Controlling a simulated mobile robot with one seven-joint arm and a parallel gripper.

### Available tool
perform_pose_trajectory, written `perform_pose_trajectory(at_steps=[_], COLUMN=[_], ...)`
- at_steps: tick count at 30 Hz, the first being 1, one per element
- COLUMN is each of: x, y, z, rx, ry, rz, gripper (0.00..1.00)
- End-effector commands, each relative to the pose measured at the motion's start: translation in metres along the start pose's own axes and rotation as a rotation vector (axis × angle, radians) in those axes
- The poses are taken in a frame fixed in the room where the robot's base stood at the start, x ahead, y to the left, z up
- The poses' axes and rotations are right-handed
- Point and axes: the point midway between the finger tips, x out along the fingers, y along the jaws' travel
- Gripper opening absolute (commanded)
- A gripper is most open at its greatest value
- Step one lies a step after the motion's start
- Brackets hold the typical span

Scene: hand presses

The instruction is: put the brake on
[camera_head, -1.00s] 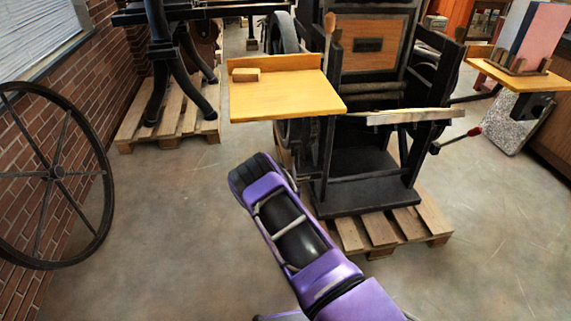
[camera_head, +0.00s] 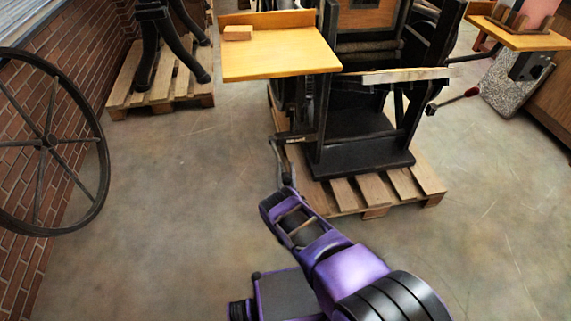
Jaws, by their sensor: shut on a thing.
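The black hand press (camera_head: 360,158) stands on a wooden pallet in the upper middle of the head view. A dark lever (camera_head: 281,158) hangs low at the press's left side, below a short horizontal bar (camera_head: 297,138). My gripper (camera_head: 288,186) is at the lower end of this lever and shut on it. The jaws are small and dark here, so the exact grip is hard to see. I cannot tell from the picture whether this lever is the brake. Another lever with a red knob (camera_head: 471,92) sticks out on the press's right side.
A yellow wooden table (camera_head: 282,58) with a small wooden block (camera_head: 238,33) juts out above the lever. The pallet (camera_head: 345,195) edges the floor near my arm. A large spoked wheel (camera_head: 48,142) leans by the brick wall. The floor between is clear.

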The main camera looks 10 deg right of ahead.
Motion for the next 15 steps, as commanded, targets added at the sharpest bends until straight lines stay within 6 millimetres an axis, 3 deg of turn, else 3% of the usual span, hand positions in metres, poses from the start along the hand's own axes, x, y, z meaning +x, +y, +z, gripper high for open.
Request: perform_pose_trajectory(at_steps=[9,10,14,15], x=[-0.0001,-0.0001,-0.0002,-0.0002], y=[-0.0021,-0.0021,-0.0015,-0.0012], z=[-0.0001,-0.0002,-0.0004,-0.0004], rx=[0.003,0.003,0.002,0.002], ry=[0.003,0.004,0.004,0.004], rz=[-0.002,-0.002,-0.001,-0.001], gripper=[0.0,0.49,0.72,0.73])
